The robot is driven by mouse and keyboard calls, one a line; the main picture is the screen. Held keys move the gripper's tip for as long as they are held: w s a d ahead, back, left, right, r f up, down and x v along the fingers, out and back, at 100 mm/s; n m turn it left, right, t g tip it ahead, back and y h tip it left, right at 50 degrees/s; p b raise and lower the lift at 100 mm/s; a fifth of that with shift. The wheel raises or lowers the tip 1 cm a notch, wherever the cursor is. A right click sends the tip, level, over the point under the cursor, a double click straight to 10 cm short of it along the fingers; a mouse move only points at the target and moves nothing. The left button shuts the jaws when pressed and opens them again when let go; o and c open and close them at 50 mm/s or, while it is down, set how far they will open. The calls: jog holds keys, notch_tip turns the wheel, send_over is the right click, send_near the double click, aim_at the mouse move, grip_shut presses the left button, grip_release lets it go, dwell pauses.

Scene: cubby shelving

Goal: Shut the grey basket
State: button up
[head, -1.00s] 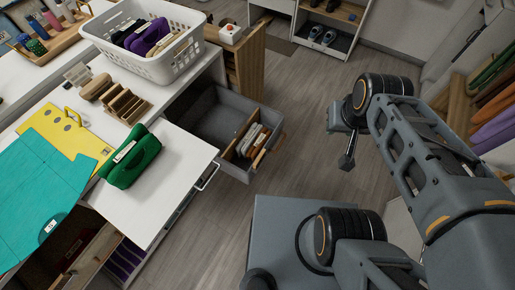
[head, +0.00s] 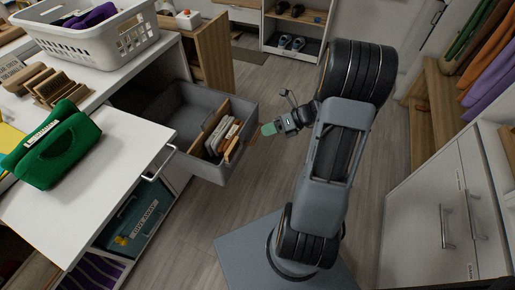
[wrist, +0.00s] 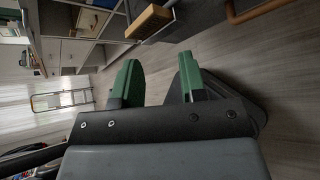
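The grey basket (head: 203,168) is pulled out from the white cabinet and stands open over the floor in the head view. It holds several upright cards or folders behind a wooden divider (head: 215,115). A wooden handle shows at its right end, partly behind my gripper. My gripper (head: 268,129) has green fingertips and is just right of the basket's outer end; I cannot tell if it touches. In the wrist view my gripper (wrist: 158,80) has its two green fingers apart with nothing between them.
A white counter (head: 110,150) at left carries a green case (head: 55,145), brushes and a white laundry basket (head: 95,40). A teal bin (head: 135,225) sits below the counter. A white cabinet (head: 440,210) stands at right. The floor between is clear.

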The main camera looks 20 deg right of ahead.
aim_at(258, 133)
jog(key=w+d+f+m+t+b, duration=0.2)
jog(key=d+f+m+t+b, duration=0.35)
jog(key=d+f+m, duration=0.55)
jog(key=w+a+f+b, duration=0.1)
jog(key=w+a, duration=0.2)
jog(key=w+a+f+m+t+b, duration=0.1)
jog(key=w+a+f, duration=0.1)
jog(key=w+a, duration=0.1)
jog(key=w+a+f+m+b, duration=0.1)
jog(key=w+a+f, duration=0.1)
jog(key=w+a, duration=0.1)
jog(key=shift+w+a+b, duration=0.2)
jog(key=shift+a+b, duration=0.15)
jog(key=shift+a, duration=0.3)
grip_shut()
